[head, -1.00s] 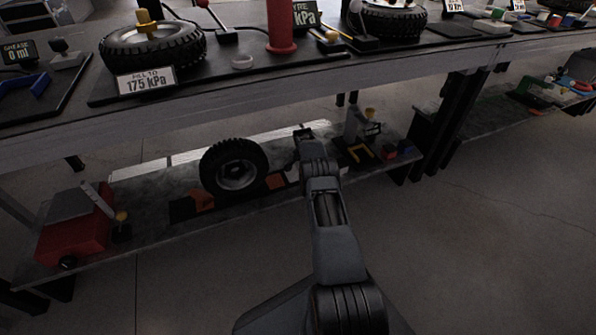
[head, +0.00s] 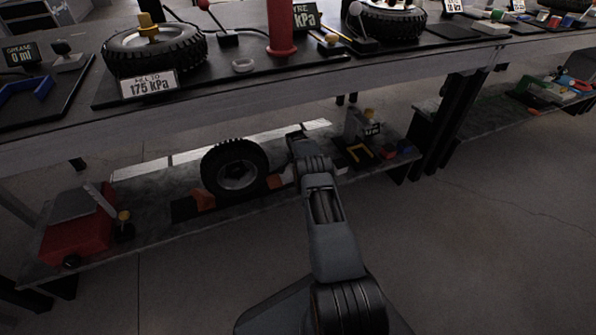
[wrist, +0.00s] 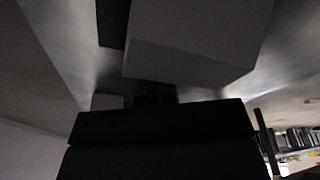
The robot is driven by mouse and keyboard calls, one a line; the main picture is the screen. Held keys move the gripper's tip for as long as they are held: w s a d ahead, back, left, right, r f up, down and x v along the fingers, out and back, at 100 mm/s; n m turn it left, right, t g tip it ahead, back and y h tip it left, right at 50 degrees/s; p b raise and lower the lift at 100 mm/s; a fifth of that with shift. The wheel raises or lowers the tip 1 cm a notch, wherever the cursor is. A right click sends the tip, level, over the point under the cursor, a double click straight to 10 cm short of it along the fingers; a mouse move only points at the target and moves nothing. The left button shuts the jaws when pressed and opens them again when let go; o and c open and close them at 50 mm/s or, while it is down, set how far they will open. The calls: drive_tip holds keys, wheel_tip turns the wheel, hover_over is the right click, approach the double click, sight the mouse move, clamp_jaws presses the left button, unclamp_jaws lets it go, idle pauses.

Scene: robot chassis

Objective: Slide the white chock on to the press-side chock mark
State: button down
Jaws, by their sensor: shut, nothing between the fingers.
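In the wrist view the white chock (wrist: 195,45) is a large pale block just beyond my gripper (wrist: 155,93). My fingers are shut and empty, with their tips at the block's near lower edge; whether they touch it I cannot tell. In the head view my arm reaches on to the lower shelf, and its end hides the fingers. A small pale bit of the white chock (head: 288,173) shows left of the arm, beside an orange patch (head: 275,181) right of the upright tyre (head: 236,170). I cannot make out the press-side chock mark for certain.
Another orange piece (head: 204,199) lies left of the tyre. A red machine (head: 77,235) is at the shelf's left end. The bench top (head: 215,122) overhangs the shelf.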

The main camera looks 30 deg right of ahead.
sight(288, 173)
drive_tip(key=shift+w+a+p, duration=0.2)
drive_tip(key=shift+a+p, duration=0.25)
drive_tip(key=shift+a, duration=0.95)
drive_tip(key=shift+a, duration=0.15)
